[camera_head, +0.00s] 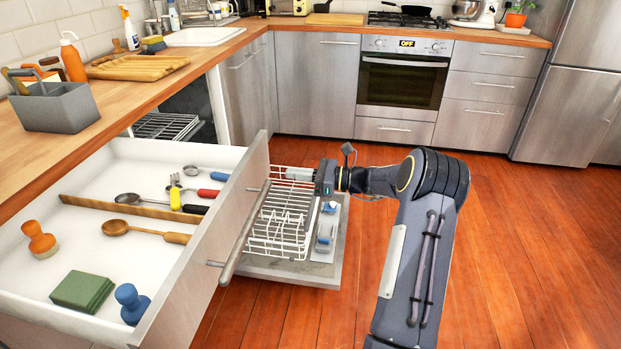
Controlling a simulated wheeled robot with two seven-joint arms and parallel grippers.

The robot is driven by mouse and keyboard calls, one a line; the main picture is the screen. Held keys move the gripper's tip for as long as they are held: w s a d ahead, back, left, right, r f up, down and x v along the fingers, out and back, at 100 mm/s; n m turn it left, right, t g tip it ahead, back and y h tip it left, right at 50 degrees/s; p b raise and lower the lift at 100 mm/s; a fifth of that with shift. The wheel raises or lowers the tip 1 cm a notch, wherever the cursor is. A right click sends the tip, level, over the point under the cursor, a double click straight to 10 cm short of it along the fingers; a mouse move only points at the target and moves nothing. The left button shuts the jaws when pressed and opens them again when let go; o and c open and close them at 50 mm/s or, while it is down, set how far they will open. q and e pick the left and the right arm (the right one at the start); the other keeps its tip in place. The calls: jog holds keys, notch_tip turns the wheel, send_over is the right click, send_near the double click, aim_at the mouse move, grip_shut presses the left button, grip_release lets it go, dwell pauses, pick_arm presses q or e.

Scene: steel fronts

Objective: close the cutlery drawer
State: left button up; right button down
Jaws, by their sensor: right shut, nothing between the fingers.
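The cutlery drawer (205,250) is pulled far out from under the wooden counter at the left. Its steel front carries a long bar handle (247,235). Inside lie spoons, a fork and coloured-handled cutlery, a wooden divider (135,207), a wooden spoon (145,231), a green sponge block (82,291), and an orange and a blue knobbed item. My right gripper (287,173) is shut and empty, at the outer side of the drawer front near its far end. I cannot tell whether it touches the front. My left gripper is not in view.
An open dishwasher door with a white wire rack (280,222) lies low beyond the drawer front, below my right gripper. A grey caddy (55,107) stands on the counter (125,95). The oven (402,80) is shut at the back. The wooden floor (530,260) at right is clear.

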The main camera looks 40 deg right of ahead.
aim_at(261, 170)
jog(key=b+x, duration=0.1)
jog(key=x, duration=0.5)
jog(key=shift+w+a, duration=0.2)
jog(key=shift+w, duration=0.05)
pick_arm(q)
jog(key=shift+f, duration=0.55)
